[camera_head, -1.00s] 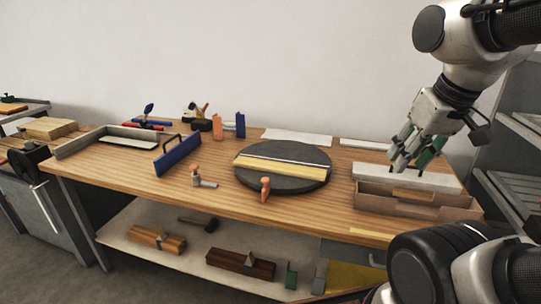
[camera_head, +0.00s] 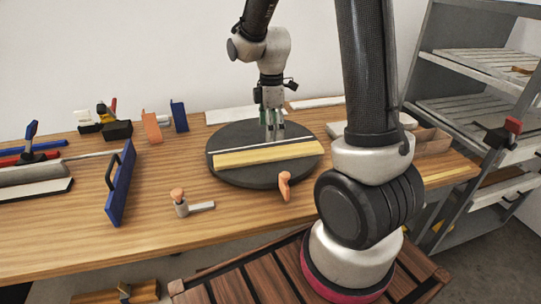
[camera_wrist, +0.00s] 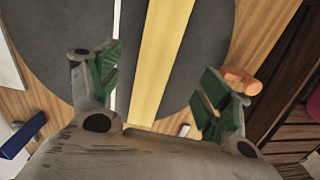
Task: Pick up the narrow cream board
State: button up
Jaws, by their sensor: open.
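A narrow pale-yellow cream board (camera_head: 268,153) lies flat on a dark round disc (camera_head: 245,181) on the workbench. A thin white strip (camera_head: 232,149) lies along its far side. My gripper (camera_head: 273,128) points down over the disc, at the board's far side. In the wrist view, the open, empty gripper (camera_wrist: 163,88) has its green-padded fingers on either side of the board (camera_wrist: 160,50), with the white strip (camera_wrist: 122,45) also between them, close to the left finger. The head view does not clearly show the gap between fingertips and disc.
An orange-tipped knob (camera_head: 284,186) sits at the disc's front edge, near the right finger in the wrist view. A blue upright plate (camera_head: 121,183) and a small clamp (camera_head: 183,203) stand left. White boards (camera_head: 230,114) lie behind. A grey rack (camera_head: 470,110) stands right.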

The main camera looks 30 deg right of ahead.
aim_at(270, 153)
jog(key=f, duration=0.8)
jog(key=shift+w+a+f, duration=0.15)
jog(key=shift+w+f, duration=0.1)
jog(key=shift+f, duration=0.1)
jog(key=shift+r, duration=0.1)
jog(key=c, duration=1.2)
